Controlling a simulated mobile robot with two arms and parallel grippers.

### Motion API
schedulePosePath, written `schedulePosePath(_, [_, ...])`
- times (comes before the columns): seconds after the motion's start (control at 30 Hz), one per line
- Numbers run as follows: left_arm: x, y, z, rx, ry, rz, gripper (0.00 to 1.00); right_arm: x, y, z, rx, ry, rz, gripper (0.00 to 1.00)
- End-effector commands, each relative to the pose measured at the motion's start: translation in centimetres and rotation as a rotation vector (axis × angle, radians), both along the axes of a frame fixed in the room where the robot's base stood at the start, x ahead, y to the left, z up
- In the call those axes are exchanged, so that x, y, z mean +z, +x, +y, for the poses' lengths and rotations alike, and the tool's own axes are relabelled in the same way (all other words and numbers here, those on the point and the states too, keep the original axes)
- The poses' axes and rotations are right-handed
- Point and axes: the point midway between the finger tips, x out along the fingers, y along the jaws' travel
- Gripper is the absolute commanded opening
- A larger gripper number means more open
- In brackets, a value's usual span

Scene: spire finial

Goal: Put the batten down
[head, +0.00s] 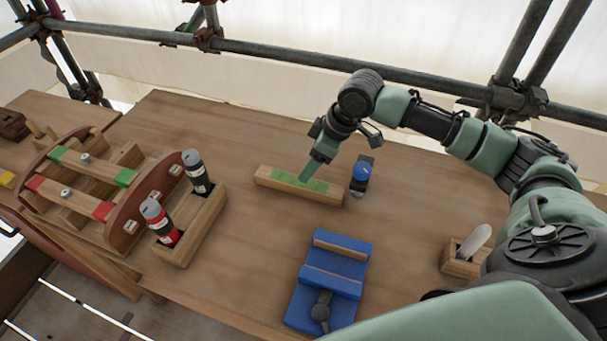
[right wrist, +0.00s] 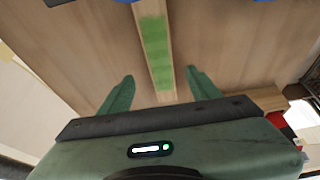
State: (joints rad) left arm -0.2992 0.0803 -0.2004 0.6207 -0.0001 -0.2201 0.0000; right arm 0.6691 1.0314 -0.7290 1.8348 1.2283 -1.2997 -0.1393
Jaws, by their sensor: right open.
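A pale wooden batten (head: 265,177) with a green band along its top lies flat on the bench. My right gripper (head: 305,177) points down at it near its middle, and the wrist hides part of the view of the fingers. In the right wrist view the batten (right wrist: 156,55) runs between the two spread fingers of my right gripper (right wrist: 160,74). There is a gap on both sides, so the gripper is open and not holding it. My left gripper is not in view.
A rack (head: 109,216) with green- and red-banded strips stands at the left. Beside it a wooden holder (head: 207,229) carries red and dark bottles. A blue vise-like fixture (head: 333,280) is in front.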

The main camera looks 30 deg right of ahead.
Motion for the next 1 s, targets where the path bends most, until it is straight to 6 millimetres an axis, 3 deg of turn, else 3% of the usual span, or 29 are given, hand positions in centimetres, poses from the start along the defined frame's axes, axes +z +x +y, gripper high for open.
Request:
schedulePosePath(0.13, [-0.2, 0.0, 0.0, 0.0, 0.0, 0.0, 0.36, 2.3, -0.6, -0.7, 0.0, -0.001, -0.004, 0.62])
schedulePosePath(0.3, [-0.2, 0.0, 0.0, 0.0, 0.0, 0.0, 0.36, 3.6, -1.0, -1.0, -0.001, -0.001, -0.002, 0.62])
schedulePosePath(1.0, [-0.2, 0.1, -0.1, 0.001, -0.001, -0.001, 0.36, 3.7, -1.1, -1.0, 0.001, 0.0, -0.002, 0.62])
